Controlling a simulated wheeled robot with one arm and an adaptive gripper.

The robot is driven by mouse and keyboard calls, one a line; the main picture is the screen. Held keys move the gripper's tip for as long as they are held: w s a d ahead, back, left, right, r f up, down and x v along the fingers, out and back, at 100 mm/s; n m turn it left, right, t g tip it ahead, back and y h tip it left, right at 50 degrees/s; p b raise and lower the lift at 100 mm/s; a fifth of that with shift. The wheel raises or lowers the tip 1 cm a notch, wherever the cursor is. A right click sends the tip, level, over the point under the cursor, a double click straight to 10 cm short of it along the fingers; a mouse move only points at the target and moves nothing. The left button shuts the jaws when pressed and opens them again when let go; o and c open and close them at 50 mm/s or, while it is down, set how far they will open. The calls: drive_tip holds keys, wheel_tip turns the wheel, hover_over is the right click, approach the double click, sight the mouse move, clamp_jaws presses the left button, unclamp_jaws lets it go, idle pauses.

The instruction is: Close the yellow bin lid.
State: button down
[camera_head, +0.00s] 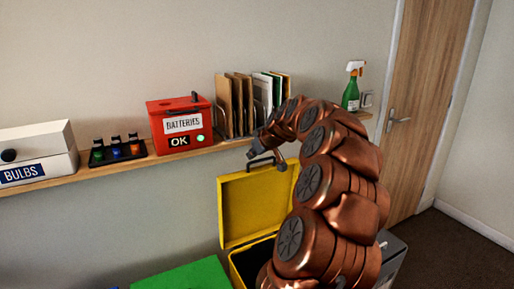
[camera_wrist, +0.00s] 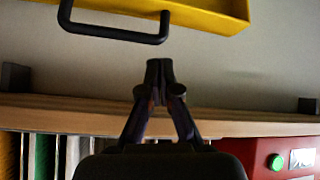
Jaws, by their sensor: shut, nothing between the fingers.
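The yellow bin (camera_head: 236,270) stands below the shelf, with its yellow lid (camera_head: 243,208) raised upright at the back and the bin's dark inside showing. A dark handle (camera_head: 262,163) sits at the lid's top edge. In the wrist view the lid (camera_wrist: 215,14) and its black handle (camera_wrist: 112,33) are at the top. My gripper (camera_wrist: 159,66) is shut and empty, pointing toward the lid but apart from the handle. In the head view my gripper (camera_head: 252,153) is near the handle, above the lid's top edge. My arm hides the bin's right part.
A wooden shelf (camera_head: 110,170) holds a red batteries box (camera_head: 180,125), a white bulbs box (camera_head: 35,150), folders (camera_head: 240,105) and a spray bottle (camera_head: 351,90). A green lid (camera_head: 185,275) lies left of the yellow bin; a grey bin (camera_head: 392,258) is at right.

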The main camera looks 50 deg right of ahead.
sight(249, 164)
drive_tip(key=x, duration=0.3)
drive_tip(key=shift+w+p, duration=0.2)
drive_tip(key=shift+p, duration=0.2)
drive_tip(key=shift+w+d+f, duration=0.1)
drive_tip(key=shift+w+f, duration=0.1)
drive_tip(key=shift+f, duration=0.15)
